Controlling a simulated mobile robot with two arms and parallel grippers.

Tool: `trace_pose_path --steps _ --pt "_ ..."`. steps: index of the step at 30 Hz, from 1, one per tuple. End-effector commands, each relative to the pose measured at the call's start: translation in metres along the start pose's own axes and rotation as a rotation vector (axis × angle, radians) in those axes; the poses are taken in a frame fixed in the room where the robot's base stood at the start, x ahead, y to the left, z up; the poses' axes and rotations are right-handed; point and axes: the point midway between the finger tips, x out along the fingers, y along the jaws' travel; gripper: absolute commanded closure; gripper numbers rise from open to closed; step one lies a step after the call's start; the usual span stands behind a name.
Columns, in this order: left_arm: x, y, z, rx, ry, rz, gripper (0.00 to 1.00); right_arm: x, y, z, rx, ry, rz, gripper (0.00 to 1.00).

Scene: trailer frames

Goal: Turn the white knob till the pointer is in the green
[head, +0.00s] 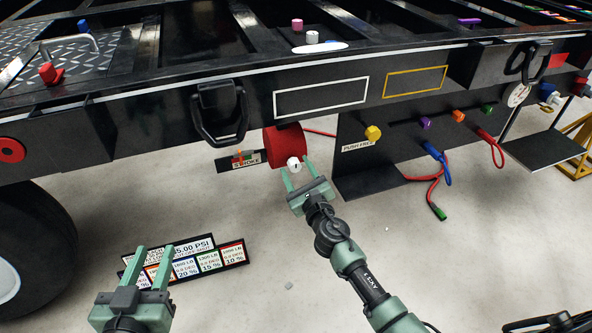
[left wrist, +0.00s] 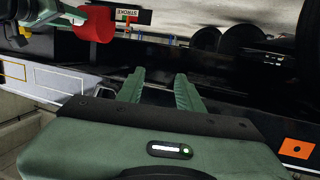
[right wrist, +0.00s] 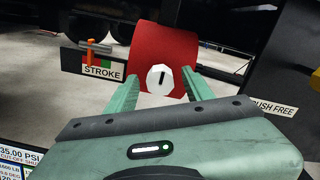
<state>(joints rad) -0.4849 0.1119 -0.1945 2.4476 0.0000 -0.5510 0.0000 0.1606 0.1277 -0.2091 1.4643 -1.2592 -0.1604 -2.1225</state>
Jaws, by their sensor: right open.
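The white knob (head: 294,163) sits on the end of a red cylinder (head: 284,140) under the trailer's side beam. In the right wrist view the knob (right wrist: 160,79) shows a dark line on its face, close to upright. My right gripper (head: 296,173) is open, its fingers to either side of the knob; I cannot tell whether they touch it. The STROKE gauge (right wrist: 100,62) is left of the cylinder, with an orange pointer (right wrist: 91,50) over a red and green strip; the pointer seems to be at the red part. My left gripper (head: 154,252) is open and empty, low at the left.
A PUSH FREE panel (head: 375,165) with coloured knobs and hoses hangs right of the cylinder. A black handle (head: 220,112) is at its upper left. Label plates (head: 190,262) stand low behind my left gripper. Open floor lies below.

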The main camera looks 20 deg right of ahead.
Motion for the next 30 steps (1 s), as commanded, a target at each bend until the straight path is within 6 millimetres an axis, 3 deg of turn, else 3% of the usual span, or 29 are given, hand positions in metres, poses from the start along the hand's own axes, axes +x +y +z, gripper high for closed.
trace_pose_path --steps 11,16,17,30 --pt "0.0009 0.0011 -0.007 -0.001 0.036 0.002 0.64 0.0072 0.0002 0.0 0.002 0.0 0.001 0.51" --pt "0.0009 0.001 -0.0069 -0.001 0.035 0.002 0.64 0.0071 0.0003 -0.0001 0.003 0.001 0.001 0.98" --pt "0.0009 0.001 -0.0069 -0.001 0.035 0.002 0.64 0.0071 0.0003 -0.0001 0.003 0.001 0.001 1.0" --pt "0.0009 0.0011 -0.009 -0.001 0.05 0.002 0.64 0.0069 0.0004 -0.0007 0.091 0.001 0.001 1.0"
